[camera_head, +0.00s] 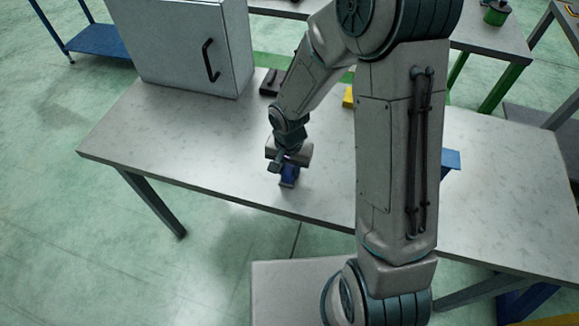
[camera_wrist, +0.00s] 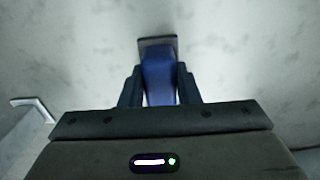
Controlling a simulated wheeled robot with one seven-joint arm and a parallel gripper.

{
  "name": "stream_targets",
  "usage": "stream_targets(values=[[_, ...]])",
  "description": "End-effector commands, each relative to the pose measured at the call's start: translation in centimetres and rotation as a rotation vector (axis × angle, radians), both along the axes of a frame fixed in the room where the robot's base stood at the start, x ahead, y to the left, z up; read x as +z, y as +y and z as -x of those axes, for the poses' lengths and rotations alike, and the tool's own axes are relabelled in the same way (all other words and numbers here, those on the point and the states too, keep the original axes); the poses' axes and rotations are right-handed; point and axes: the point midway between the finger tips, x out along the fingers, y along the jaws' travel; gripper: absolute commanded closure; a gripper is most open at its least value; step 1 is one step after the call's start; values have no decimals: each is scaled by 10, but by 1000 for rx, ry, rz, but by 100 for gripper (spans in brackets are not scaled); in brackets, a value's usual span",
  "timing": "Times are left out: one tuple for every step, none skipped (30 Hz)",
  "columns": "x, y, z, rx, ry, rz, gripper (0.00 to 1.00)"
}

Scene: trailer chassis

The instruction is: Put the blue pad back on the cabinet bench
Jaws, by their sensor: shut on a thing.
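The blue pad (camera_head: 289,174) is at my gripper (camera_head: 286,166), low over the near part of the grey bench (camera_head: 220,150). In the wrist view the blue pad (camera_wrist: 158,72) sits between the two fingers of my gripper (camera_wrist: 159,88), which are shut on it. A dark edge shows at the pad's far end. I cannot tell whether the pad touches the bench top. A grey cabinet (camera_head: 180,45) with a dark handle stands on the bench at the back left.
A dark block (camera_head: 270,82) and a yellow item (camera_head: 348,96) lie at the back of the bench, partly behind my arm. A blue item (camera_head: 452,159) shows right of my arm. The bench's left part is clear. Other tables stand behind.

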Motion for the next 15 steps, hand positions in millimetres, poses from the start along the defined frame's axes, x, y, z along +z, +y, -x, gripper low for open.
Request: stream_targets(values=[[0, 0, 0, 0, 0, 0, 99], [-1, 0, 0, 0, -1, 0, 99], [-2, 0, 0, 0, -1, 0, 99], [-4, 0, 0, 0, -1, 0, 99], [-4, 0, 0, 0, -1, 0, 99], [-3, 0, 0, 0, -1, 0, 65], [-3, 0, 0, 0, -1, 0, 57], [-3, 0, 0, 0, -1, 0, 49], [-3, 0, 0, 0, 0, 0, 49], [-3, 0, 0, 0, 0, 0, 49], [-3, 0, 0, 0, 0, 0, 49], [-3, 0, 0, 0, 0, 0, 49], [-3, 0, 0, 0, 0, 0, 49], [-3, 0, 0, 0, 0, 0, 49], [-3, 0, 0, 0, 0, 0, 49]])
